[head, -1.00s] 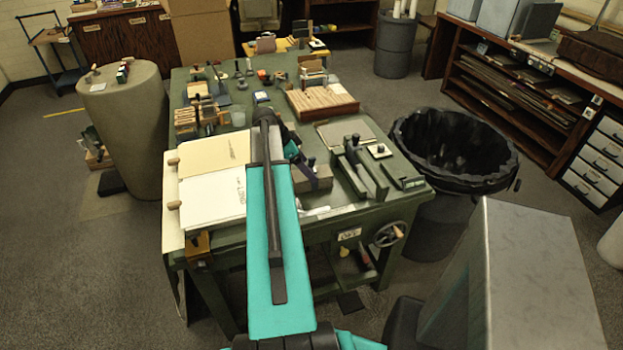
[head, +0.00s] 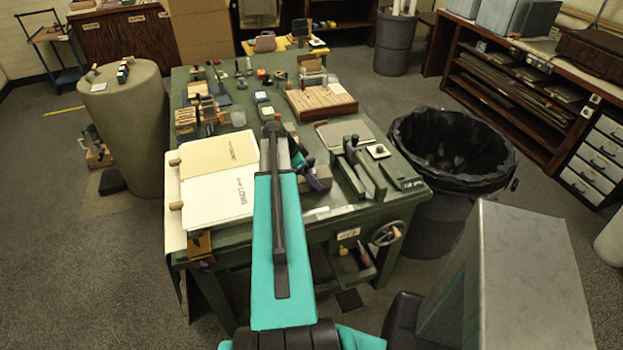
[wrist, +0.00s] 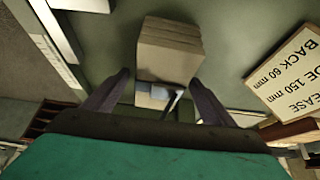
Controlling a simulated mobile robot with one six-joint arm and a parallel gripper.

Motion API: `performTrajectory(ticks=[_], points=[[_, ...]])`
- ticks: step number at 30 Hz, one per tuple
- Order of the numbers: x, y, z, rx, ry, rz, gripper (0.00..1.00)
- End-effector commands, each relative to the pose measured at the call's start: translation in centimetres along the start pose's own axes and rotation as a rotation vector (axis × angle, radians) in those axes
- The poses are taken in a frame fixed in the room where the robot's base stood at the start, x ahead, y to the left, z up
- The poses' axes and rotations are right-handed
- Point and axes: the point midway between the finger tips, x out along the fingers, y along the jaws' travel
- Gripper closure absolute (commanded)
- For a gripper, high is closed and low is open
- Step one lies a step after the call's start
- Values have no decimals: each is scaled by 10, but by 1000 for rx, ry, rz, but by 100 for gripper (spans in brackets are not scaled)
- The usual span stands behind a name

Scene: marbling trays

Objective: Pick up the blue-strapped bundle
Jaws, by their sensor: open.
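My gripper (wrist: 159,78) is open in the wrist view, its two dark fingers pointing at the table. A grey-brown stack of flat layers (wrist: 170,45) lies just beyond the fingertips. A small pale blue-grey piece (wrist: 158,97) and a dark strip show between the fingers, next to the stack. I cannot tell whether this piece is a blue strap on a bundle. In the head view my gripper (head: 308,168) is low over the table's near part, partly hidden by my arm. A grey block (head: 325,173) shows just beside it.
Two labelled boards (head: 217,180) lie left of my arm. A clamp-like fixture (head: 360,172) stands to the right, and a slatted wooden block (head: 321,100) lies farther back. A black bin (head: 452,150) stands off the table's right side. A lettered sign (wrist: 290,72) is right in the wrist view.

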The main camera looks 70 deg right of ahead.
Motion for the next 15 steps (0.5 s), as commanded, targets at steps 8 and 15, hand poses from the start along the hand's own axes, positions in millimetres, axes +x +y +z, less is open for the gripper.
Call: performTrajectory(ticks=[8, 15], points=[[0, 0, 0, 0, 0, 0, 22], [-1, 0, 0, -1, 0, 0, 46]])
